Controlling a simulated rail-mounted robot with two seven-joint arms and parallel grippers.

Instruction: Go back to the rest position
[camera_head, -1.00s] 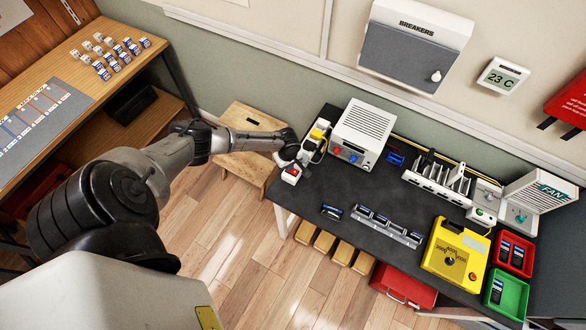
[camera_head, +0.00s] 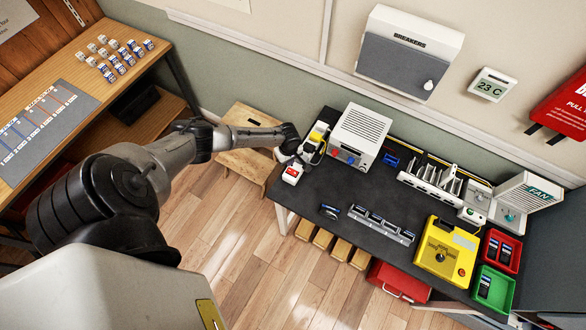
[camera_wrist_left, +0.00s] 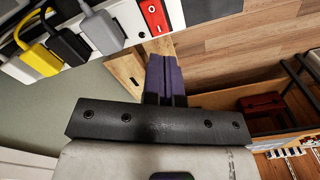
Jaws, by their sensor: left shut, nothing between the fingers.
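The white power strip (camera_head: 308,158) lies along the left end of the dark workbench, with a yellow plug in it. Its red switch (camera_head: 291,171) is at the near end. In the left wrist view, the strip (camera_wrist_left: 129,17) crosses the top left, and the red switch (camera_wrist_left: 154,14) shows at its right end. My left gripper (camera_head: 298,160) is at the strip near the switch and hides part of it. In the left wrist view, its purple fingers (camera_wrist_left: 165,75) are shut and empty, just below the switch. I cannot tell whether they touch it. My right gripper is not in view.
A white power supply box (camera_head: 361,135) is right of the strip. A wooden stool (camera_head: 240,160) is to the left. The bench's front left corner is clear.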

